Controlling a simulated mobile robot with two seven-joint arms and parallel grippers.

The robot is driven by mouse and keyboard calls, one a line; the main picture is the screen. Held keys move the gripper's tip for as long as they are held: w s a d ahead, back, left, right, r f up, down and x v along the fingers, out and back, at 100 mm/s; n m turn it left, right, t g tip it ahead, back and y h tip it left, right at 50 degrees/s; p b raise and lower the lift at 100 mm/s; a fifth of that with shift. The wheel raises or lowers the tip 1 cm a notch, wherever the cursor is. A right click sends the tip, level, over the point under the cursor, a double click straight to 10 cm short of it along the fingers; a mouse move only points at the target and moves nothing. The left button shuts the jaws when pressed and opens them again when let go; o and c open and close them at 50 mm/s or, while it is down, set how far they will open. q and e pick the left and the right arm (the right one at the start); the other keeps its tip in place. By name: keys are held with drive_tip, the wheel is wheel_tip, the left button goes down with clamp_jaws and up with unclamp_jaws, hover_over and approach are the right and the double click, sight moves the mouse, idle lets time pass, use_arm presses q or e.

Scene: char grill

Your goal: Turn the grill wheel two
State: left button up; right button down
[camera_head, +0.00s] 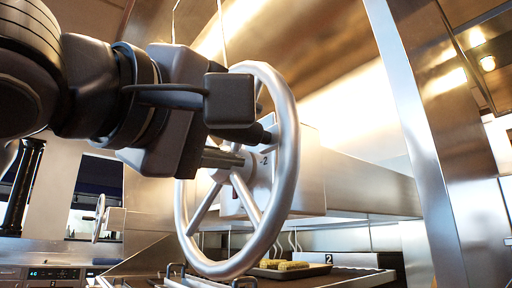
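The grill wheel two (284,190) is a large silver spoked handwheel in the middle of the head view. It stands on a shaft from a steel housing (312,178), and a "2" shows by the hub. My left gripper (262,134) comes in from the left, in front of the wheel's upper part. Its dark fingertip end overlaps the wheel near the right side of the rim. My gripper hides part of the hub and the upper left rim. I cannot tell whether it touches the rim or how far its fingers are apart. My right gripper is not in view.
A second, smaller-looking wheel (100,218) shows at the far left. Below the wheel is a grill area with a tray (318,270) holding yellow food pieces (283,265). A "2" plate (328,257) sits behind it. A steel post (424,140) stands at right.

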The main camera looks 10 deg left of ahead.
use_arm(q)
drive_tip(key=shift+s+a, duration=0.1)
drive_tip(key=shift+s, duration=0.1)
drive_tip(key=v, duration=0.6)
drive_tip(key=shift+s+b, duration=0.35)
drive_tip(key=shift+b, duration=0.1)
drive_tip(key=shift+a+f, duration=0.1)
drive_tip(key=shift+a, duration=0.05)
